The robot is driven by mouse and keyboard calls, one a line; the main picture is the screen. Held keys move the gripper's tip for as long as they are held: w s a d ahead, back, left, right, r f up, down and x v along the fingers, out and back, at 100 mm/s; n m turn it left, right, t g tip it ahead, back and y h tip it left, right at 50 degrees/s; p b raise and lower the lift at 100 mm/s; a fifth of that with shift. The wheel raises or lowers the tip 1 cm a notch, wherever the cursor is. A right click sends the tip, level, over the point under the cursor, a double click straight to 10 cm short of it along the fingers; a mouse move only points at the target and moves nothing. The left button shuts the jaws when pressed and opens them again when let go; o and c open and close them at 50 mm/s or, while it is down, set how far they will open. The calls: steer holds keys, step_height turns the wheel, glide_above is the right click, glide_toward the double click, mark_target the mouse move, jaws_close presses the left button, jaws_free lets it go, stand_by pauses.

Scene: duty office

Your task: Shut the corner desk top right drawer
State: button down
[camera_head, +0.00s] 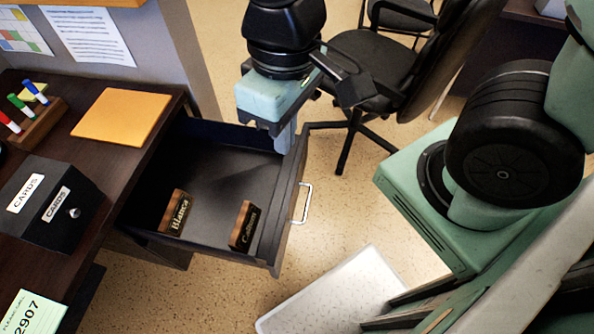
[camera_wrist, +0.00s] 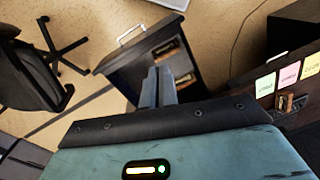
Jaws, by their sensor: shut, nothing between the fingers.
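The corner desk's top right drawer (camera_head: 225,165) is pulled well out, with a dark interior and a silver bar handle (camera_head: 303,203) on its front panel. It holds two wooden name blocks, "Blanca" (camera_head: 174,213) and "Colman" (camera_head: 244,226). My gripper (camera_head: 287,138) is shut and empty, pointing down at the drawer's far front corner; I cannot tell if it touches. In the wrist view the shut fingers (camera_wrist: 158,88) lie over the open drawer (camera_wrist: 130,72), with its handle (camera_wrist: 132,36) beyond them.
The desk top (camera_head: 75,170) bears a black cards box (camera_head: 50,200), an orange envelope (camera_head: 122,115) and a marker holder (camera_head: 38,122). A black office chair (camera_head: 375,65) stands behind my gripper. A white low object (camera_head: 335,295) lies on the floor before the drawer.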

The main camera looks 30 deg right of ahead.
steer(key=w+d+f+m+g+y, duration=0.2)
steer(key=w+d+f+m, duration=0.3)
steer(key=m, duration=0.9)
steer(key=m+t+y, duration=0.1)
steer(key=m+y, duration=0.3)
steer(key=m, duration=2.2)
glide_above(303, 155)
steer(key=s+d, duration=0.3)
steer(key=d, duration=0.1)
step_height(303, 155, down, 10)
steer(key=d+f+m+t, duration=0.2)
steer(key=d+f+m, duration=0.55)
steer(key=m, duration=0.45)
steer(key=shift+y, duration=0.4)
steer(key=shift+w+a+f, duration=0.45)
steer(key=shift+a+f, duration=0.75)
steer(key=shift+a, duration=0.15)
steer(key=shift+w+a+f, duration=0.45)
steer(key=shift+a+f, duration=0.7)
steer(key=shift+a, duration=0.2)
steer(key=shift+w+a+f, duration=0.45)
steer(key=shift+a+f, duration=0.75)
steer(key=shift+a, duration=0.15)
